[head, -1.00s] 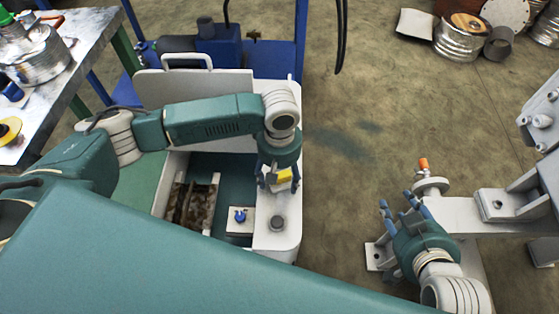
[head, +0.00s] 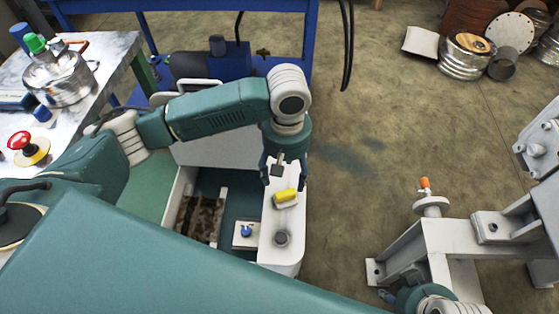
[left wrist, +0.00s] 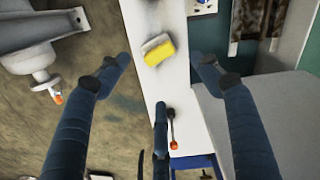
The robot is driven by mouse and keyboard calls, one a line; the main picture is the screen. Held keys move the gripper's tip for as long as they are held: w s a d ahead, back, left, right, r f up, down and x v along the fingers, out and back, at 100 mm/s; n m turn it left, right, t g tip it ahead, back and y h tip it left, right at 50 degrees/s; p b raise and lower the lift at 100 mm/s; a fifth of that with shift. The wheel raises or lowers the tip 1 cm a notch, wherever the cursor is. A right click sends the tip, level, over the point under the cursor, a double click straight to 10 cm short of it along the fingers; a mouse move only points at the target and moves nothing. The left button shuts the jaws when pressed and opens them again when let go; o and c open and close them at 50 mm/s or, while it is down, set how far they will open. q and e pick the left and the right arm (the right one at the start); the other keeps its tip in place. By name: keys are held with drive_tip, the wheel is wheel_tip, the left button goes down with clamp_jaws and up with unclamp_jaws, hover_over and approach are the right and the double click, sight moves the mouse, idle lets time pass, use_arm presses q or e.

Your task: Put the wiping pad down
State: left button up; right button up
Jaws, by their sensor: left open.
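The wiping pad (head: 286,196), a small yellow block with a pale grey side, lies on the white ledge (head: 272,228) of my cart-like base. It also shows in the left wrist view (left wrist: 160,53), clear of all fingers. My left gripper (head: 277,172) is open and empty, just above and behind the pad in the head view. In the left wrist view its dark blue fingers are spread wide, with the pad beyond the gap between them. My right gripper (head: 412,298) is at the bottom edge of the head view, mostly cut off; its fingers are largely hidden.
A grey round knob (head: 282,238) and a blue knob on a white plate (head: 246,232) are near the pad. A grey metal frame with an orange-tipped valve (head: 430,205) stands at right. A cluttered workbench (head: 100,65) is at left. Open floor lies between ledge and frame.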

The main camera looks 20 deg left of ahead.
use_arm(q)
drive_tip(key=s+d+f+m+t+h, duration=0.2)
drive_tip(key=s+d+f+m+h, duration=0.25)
drive_tip(key=s+d+m, duration=0.35)
drive_tip(key=s+a+f+y, duration=0.2)
drive_tip(key=s+a, duration=0.2)
drive_tip(key=a, duration=0.3)
drive_tip(key=s+a+f+m+t+y, duration=0.1)
drive_tip(key=s+a+f+y, duration=0.1)
drive_tip(key=s+a, duration=0.3)
drive_tip(key=a, duration=0.3)
drive_tip(key=shift+s+m+t, duration=0.15)
drive_tip(key=shift+m+t, duration=0.15)
drive_tip(key=shift+f, duration=0.1)
